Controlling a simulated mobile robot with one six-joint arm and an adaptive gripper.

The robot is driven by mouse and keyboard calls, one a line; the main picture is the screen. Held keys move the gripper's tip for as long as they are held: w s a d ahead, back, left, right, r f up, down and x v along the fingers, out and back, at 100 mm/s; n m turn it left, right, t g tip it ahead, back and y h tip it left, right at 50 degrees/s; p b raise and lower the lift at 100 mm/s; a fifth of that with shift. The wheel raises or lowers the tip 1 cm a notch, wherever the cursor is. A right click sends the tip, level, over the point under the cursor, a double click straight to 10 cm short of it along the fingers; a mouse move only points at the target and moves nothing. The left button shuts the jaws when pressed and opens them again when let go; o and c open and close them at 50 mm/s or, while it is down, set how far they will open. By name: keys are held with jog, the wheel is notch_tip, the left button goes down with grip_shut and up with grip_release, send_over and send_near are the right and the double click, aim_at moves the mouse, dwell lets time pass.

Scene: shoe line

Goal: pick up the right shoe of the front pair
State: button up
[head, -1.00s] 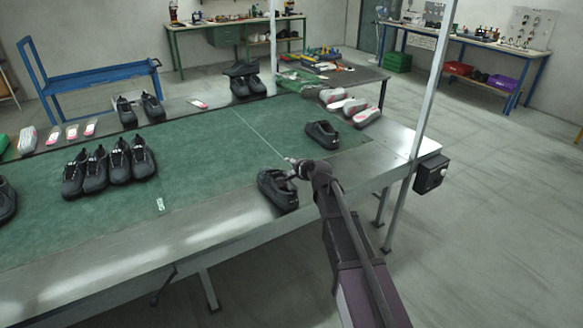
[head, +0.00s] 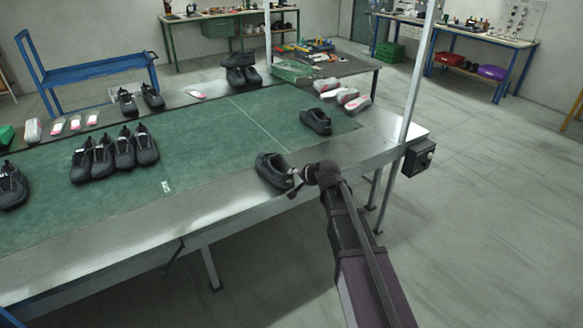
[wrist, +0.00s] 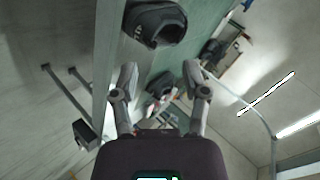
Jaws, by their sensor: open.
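A black shoe (head: 273,170) stands at the near edge of the table, partly on the green mat's border. A second black shoe (head: 316,121) stands apart, farther back and to the right. My gripper (head: 297,183) is beside the near shoe's right end, close to the table edge. The head view does not clearly show whether they touch. In the wrist view my gripper (wrist: 158,76) is open, its two fingers apart with nothing held. A black shoe (wrist: 155,22) shows beyond the fingertips at the top of that view, cut off by the frame.
The green mat (head: 215,150) has free room around the two shoes. Several black shoes (head: 115,150) stand in a row at left. Grey-pink shoes (head: 357,103) lie at the right end.

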jog(key=s+d+f+n+g+h, duration=0.2)
jog(key=s+d, duration=0.4)
jog(key=s, duration=0.3)
jog(key=s+d+f+n+g+h, duration=0.2)
jog(key=s+d, duration=0.4)
jog(key=s, duration=0.3)
jog(key=s+d+f+n+g+h+p, duration=0.1)
jog(key=s+d+g, duration=0.3)
jog(key=s, duration=0.5)
jog(key=shift+d+f+n+h, duration=0.5)
jog(key=shift+d+n, duration=0.1)
jog(key=shift+d, duration=0.3)
jog(key=shift+w, duration=0.1)
